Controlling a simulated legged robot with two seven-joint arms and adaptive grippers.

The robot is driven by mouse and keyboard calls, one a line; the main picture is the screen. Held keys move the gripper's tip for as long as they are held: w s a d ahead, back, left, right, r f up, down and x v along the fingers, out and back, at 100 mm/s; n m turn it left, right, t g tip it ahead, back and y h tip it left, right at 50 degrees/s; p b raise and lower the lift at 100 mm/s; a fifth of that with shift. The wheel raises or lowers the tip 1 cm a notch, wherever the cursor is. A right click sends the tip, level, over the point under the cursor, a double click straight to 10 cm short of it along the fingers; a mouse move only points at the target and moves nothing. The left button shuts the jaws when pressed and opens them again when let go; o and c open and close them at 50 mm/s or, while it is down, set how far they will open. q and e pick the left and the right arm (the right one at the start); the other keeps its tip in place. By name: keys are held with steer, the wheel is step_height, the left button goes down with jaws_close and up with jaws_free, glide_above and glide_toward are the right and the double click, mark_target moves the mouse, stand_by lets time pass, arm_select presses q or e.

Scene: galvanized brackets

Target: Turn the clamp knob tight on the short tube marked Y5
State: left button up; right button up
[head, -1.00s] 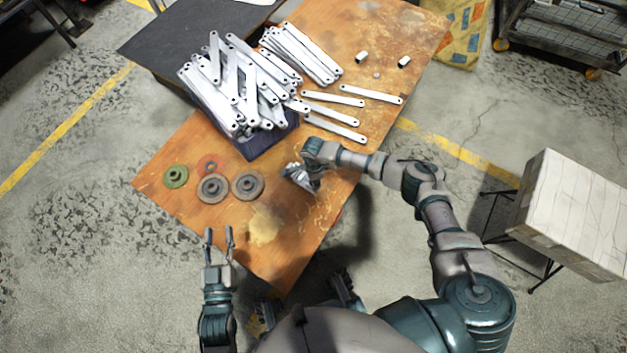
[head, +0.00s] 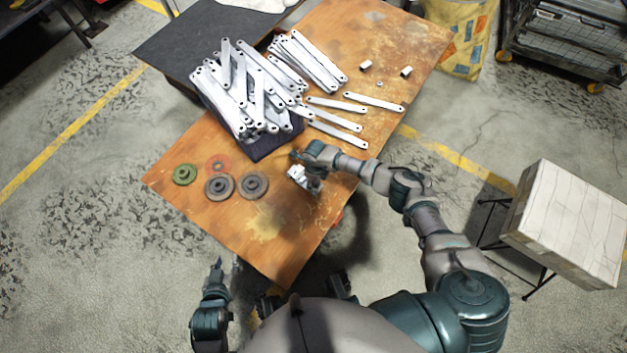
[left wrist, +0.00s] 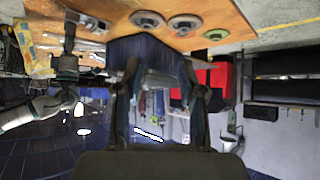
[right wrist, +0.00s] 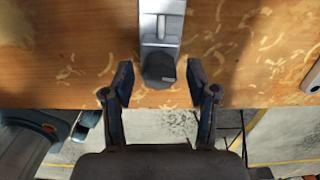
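A silver metal clamp fixture (head: 303,178) sits near the table's right edge in the head view. In the right wrist view the clamp (right wrist: 160,25) ends in a dark faceted knob (right wrist: 159,68). My right gripper (right wrist: 160,80) is open, one finger on each side of the knob, with visible gaps. My left gripper (head: 226,265) is off the table's near edge; the left wrist view shows its fingers (left wrist: 159,100) apart and empty. Two short pale tubes (head: 365,65) (head: 405,71) lie at the table's far right. No Y5 mark is readable, and I cannot tell whether the clamp holds a tube.
A dark blue bin (head: 268,148) heaped with galvanized brackets stands mid-table, with several loose strips (head: 338,134) to its right. The near table corner is clear.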

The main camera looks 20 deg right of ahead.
arm_select(q)
steer(key=shift+w+f, duration=0.1)
arm_select(e)
steer(key=n+b, duration=0.1)
steer(key=n, duration=0.1)
steer(key=n+b, duration=0.1)
steer(key=n, duration=0.2)
steer(key=n+b, duration=0.1)
steer(key=n, duration=0.2)
steer(key=shift+f, duration=0.3)
steer(key=n+b, duration=0.3)
steer(key=n, duration=0.6)
steer(key=shift+b, duration=0.35)
steer(key=shift+r+n, duration=0.15)
steer(key=shift+n, duration=0.25)
arm_select(q)
steer(key=w+d+r+t+h, duration=0.1)
steer(key=w+r+t, duration=0.1)
steer(key=r+t, duration=0.4)
steer(key=w+d+r+t+h, duration=0.2)
steer(key=w+r+t, duration=0.1)
steer(key=r+t, duration=0.4)
step_height(320, 180, up, 2)
steer(key=shift+d, duration=0.3)
arm_select(e)
steer(key=shift+r, duration=0.15)
arm_select(q)
steer(key=shift+w, duration=0.15)
